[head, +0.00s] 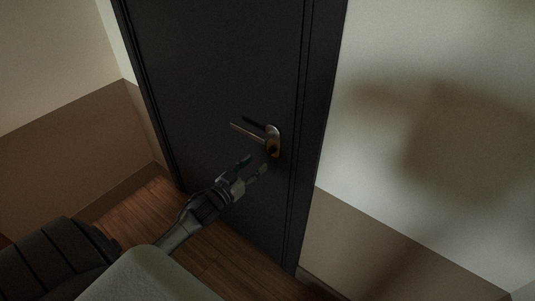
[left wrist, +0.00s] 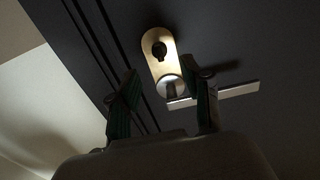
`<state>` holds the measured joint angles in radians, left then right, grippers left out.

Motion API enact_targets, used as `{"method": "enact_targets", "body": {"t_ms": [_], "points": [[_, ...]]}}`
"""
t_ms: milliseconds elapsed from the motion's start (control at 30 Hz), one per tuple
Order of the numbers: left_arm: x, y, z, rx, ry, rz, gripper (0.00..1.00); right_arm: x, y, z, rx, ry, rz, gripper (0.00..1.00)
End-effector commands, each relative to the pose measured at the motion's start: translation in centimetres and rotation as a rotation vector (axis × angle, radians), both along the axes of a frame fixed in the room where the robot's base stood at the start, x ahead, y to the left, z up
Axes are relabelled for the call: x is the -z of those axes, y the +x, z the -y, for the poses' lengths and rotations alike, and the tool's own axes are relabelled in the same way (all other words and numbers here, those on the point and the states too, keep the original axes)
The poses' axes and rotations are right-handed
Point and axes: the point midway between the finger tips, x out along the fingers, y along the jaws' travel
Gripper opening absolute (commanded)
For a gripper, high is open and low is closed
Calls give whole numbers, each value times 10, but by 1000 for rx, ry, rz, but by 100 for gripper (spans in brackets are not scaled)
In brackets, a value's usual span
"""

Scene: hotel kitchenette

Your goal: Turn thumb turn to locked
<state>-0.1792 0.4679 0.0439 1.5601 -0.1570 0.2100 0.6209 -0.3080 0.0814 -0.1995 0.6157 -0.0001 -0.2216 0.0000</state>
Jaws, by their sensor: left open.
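The thumb turn (head: 271,151) is a small dark knob at the lower end of a metal plate (head: 273,133) on the dark door. In the left wrist view the thumb turn (left wrist: 159,49) shows near the top of the plate (left wrist: 152,67); whether it stands locked or unlocked I cannot tell. My left gripper (head: 256,163) is open and empty, just below and left of the thumb turn. In the left wrist view, the left gripper's fingers (left wrist: 162,73) are spread, with the plate seen between and beyond them. My right gripper is not in view.
A lever handle (head: 247,132) sticks out leftward from the plate, above the thumb turn. In the left wrist view the lever (left wrist: 225,93) passes behind one finger. The dark door (head: 215,70) is closed in its frame. Wood floor (head: 150,212) lies below; bare wall is at right.

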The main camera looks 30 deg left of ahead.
Motion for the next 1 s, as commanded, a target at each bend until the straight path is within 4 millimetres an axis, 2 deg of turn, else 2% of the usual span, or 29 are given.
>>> {"method": "enact_targets", "body": {"t_ms": [100,300,500,733,767,1000], "points": [[-1,26,2,0,-2,3,49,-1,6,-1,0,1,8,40],[0,54,4,-1,-2,0,49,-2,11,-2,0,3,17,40],[1,64,6,0,-1,-1,49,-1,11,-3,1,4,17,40],[1,65,6,0,-1,-2,49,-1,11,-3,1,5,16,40],[1,65,6,0,-1,-2,47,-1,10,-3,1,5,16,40],[1,65,6,0,-1,-1,7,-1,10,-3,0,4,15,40]]}}
